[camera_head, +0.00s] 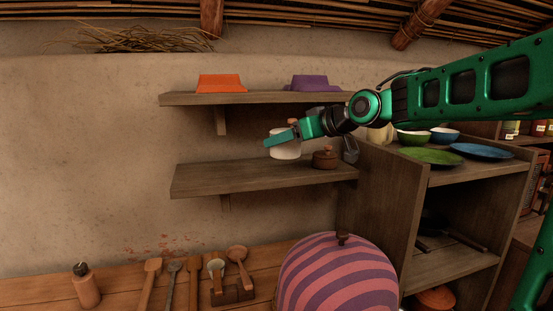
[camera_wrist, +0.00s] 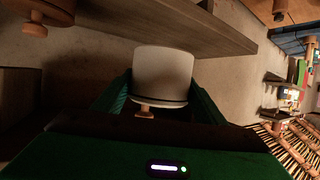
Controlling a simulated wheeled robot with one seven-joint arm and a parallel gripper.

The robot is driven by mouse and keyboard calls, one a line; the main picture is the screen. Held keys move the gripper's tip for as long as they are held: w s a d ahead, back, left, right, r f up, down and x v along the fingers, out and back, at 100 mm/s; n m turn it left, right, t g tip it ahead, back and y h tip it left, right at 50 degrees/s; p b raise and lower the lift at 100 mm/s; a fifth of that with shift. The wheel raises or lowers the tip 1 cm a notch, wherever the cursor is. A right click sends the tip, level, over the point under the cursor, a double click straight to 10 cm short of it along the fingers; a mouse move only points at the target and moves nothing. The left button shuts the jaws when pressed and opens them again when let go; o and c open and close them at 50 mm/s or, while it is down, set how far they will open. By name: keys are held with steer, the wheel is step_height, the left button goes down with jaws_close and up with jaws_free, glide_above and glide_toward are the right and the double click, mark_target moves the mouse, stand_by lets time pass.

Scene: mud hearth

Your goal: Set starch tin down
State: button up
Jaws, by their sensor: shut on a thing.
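The starch tin is a pale, off-white cylinder (camera_head: 286,151) with a dark line near its lid and a small wooden knob, which shows in the wrist view (camera_wrist: 162,72). My gripper (camera_head: 284,139) is shut on it, with one green finger on each side in the wrist view (camera_wrist: 162,92). The tin is upright at the lower wall shelf (camera_head: 225,178), left of a small brown lidded pot (camera_head: 325,160). I cannot tell whether its base touches the shelf. The finger hides part of the tin's upper side.
An upper shelf (camera_head: 260,98) bears an orange block-like thing (camera_head: 221,84) and a purple one (camera_head: 312,83). A dark grey object (camera_head: 350,150) stands right of the pot. The lower shelf's left part is clear. A striped dome (camera_head: 338,280) and wooden utensils (camera_head: 194,285) are below.

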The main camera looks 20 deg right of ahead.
steer(key=w, duration=0.7)
steer(key=shift+w+f, duration=0.2)
steer(key=shift+f, duration=0.95)
steer(key=shift+w+f, duration=0.25)
steer(key=shift+f, duration=0.9)
steer(key=shift+w+f, duration=0.2)
steer(key=shift+f, duration=0.95)
steer(key=shift+f, duration=0.1)
steer(key=o, duration=1.2)
steer(key=v, duration=1.2)
